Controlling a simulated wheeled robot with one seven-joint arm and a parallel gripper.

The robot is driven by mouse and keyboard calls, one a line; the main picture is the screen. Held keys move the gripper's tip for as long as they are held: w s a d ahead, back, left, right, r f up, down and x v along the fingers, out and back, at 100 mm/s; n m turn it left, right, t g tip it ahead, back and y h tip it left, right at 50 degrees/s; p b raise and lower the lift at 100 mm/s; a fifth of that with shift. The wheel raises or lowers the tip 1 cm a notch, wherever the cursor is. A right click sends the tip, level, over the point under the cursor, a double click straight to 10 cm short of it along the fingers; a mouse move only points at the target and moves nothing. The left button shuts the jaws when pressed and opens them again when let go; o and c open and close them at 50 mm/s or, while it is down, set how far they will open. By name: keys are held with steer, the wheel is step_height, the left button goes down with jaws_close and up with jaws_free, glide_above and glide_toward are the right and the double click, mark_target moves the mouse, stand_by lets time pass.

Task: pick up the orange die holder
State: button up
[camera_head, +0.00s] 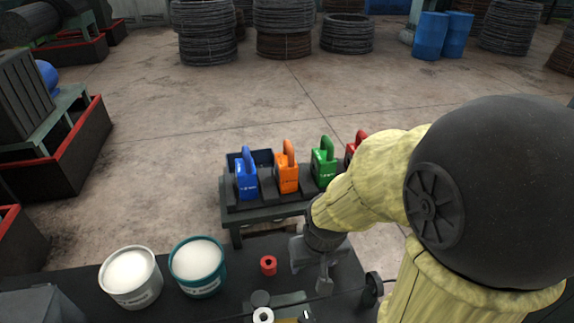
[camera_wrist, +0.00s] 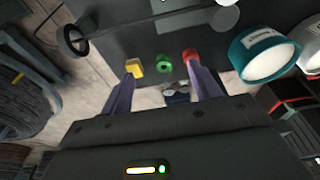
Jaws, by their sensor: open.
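The orange die holder (camera_head: 287,176) is an upright orange block with a looped handle on top. It stands in a dark rack (camera_head: 262,212) between a blue holder (camera_head: 246,182) and a green one (camera_head: 323,172). I cannot make it out in the wrist view. My gripper (camera_head: 311,270) is open, pointing down over the dark bench in front of the rack, apart from the orange holder. In the wrist view my gripper (camera_wrist: 160,75) has its fingers spread with nothing held between them.
A small red ring (camera_head: 268,265), a green ring (camera_wrist: 165,64) and a yellow piece (camera_wrist: 134,67) lie near my fingertips. A teal tub (camera_head: 198,268) and white tub (camera_head: 131,277) stand left on the bench. A red holder (camera_head: 353,146) is partly behind my arm.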

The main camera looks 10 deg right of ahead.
steer(key=shift+o, duration=0.4)
steer(key=t+p, duration=0.2)
steer(key=p, duration=0.2)
glide_toward(286, 146)
steer(key=v, duration=0.5)
steer(key=shift+r, duration=0.1)
steer(key=shift+w, duration=0.1)
steer(key=p+x, duration=0.3)
steer(key=x, duration=0.8)
steer(key=shift+f, duration=0.25)
steer(key=shift+w+f, duration=0.3)
steer(key=shift+f, duration=0.1)
steer(key=shift+s, duration=0.1)
